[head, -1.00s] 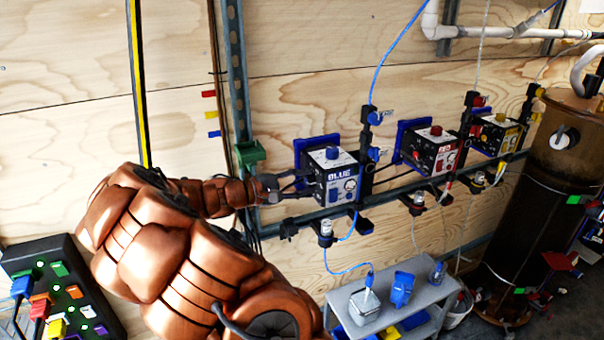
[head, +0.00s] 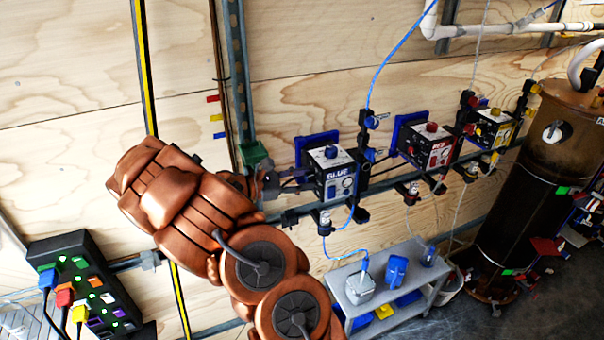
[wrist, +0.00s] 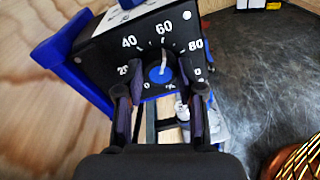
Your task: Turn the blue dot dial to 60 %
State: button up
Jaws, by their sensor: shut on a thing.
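The blue dot dial (wrist: 160,76) is on the black face of a box in the wrist view, with a scale marked 20, 40, 60 and 80. Its pale pointer (wrist: 164,60) points up, close to the 60 mark. My gripper (wrist: 161,84) has one dark finger on each side of the dial and is shut on it. In the head view, my gripper (head: 275,184) is at the left side of the box labelled BLUE (head: 333,175). The dial is hidden there.
Boxes with a red knob (head: 428,148) and a yellow knob (head: 492,127) stand to the right along the rail. A grey cart (head: 398,312) stands below. A black switch panel (head: 78,275) is at the lower left. A brown tank (head: 530,180) stands at the right.

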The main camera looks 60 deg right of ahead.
jog(key=shift+n, duration=0.3)
dwell(0.4)
jog(key=o, duration=1.1)
jog(key=shift+o, duration=0.2)
jog(key=v, duration=1.2)
jog(key=shift+r, duration=0.1)
